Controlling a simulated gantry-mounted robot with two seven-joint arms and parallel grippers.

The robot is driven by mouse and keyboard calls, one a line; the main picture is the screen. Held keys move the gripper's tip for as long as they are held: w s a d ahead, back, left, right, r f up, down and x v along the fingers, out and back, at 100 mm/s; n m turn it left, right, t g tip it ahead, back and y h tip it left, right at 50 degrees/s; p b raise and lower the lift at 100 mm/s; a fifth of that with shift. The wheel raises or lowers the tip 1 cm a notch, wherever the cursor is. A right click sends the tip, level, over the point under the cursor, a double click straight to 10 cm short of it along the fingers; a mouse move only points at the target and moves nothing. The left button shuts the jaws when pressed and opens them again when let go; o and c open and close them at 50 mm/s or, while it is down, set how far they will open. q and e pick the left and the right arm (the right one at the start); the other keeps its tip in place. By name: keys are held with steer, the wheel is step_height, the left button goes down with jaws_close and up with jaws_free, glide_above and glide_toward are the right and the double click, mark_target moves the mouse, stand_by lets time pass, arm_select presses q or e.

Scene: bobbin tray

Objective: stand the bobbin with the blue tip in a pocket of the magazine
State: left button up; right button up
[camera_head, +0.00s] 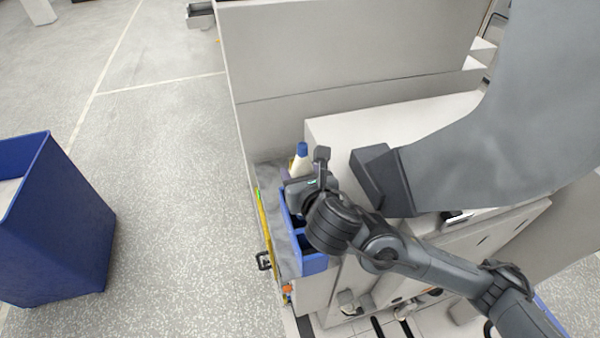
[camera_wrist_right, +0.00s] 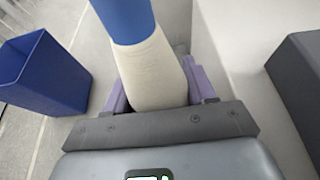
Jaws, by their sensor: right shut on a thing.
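The bobbin (camera_head: 301,158) is cream-white with a blue tip and points upward in the head view. It fills the upper middle of the right wrist view (camera_wrist_right: 153,75), its blue end toward the top edge. My right gripper (camera_head: 306,180) is shut on the bobbin's lower part, with a purple finger on each side. The blue tray, which looks like the magazine (camera_head: 313,265), is just below and partly behind my right gripper in the head view. My arm hides much of it, so its pockets show only in part. My left gripper is not in view.
A large blue bin (camera_head: 75,225) stands on the floor at the left. A pale machine wall (camera_head: 345,60) rises behind, and a white box-like surface (camera_head: 340,130) is close to the right of the bobbin. A large dark grey form fills the upper right. Open floor lies left of the tray.

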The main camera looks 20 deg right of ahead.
steer(key=shift+f, duration=0.15)
steer(key=shift+f+b, duration=1.55)
steer(key=shift+f, duration=0.2)
steer(key=shift+f+b, duration=0.8)
steer(key=shift+f, duration=0.2)
steer(key=shift+f+b, duration=1)
steer(key=shift+f, duration=0.1)
step_height(320, 180, down, 2)
steer(key=shift+f+b, duration=0.15)
steer(key=shift+b, duration=0.8)
steer(key=shift+f, duration=0.2)
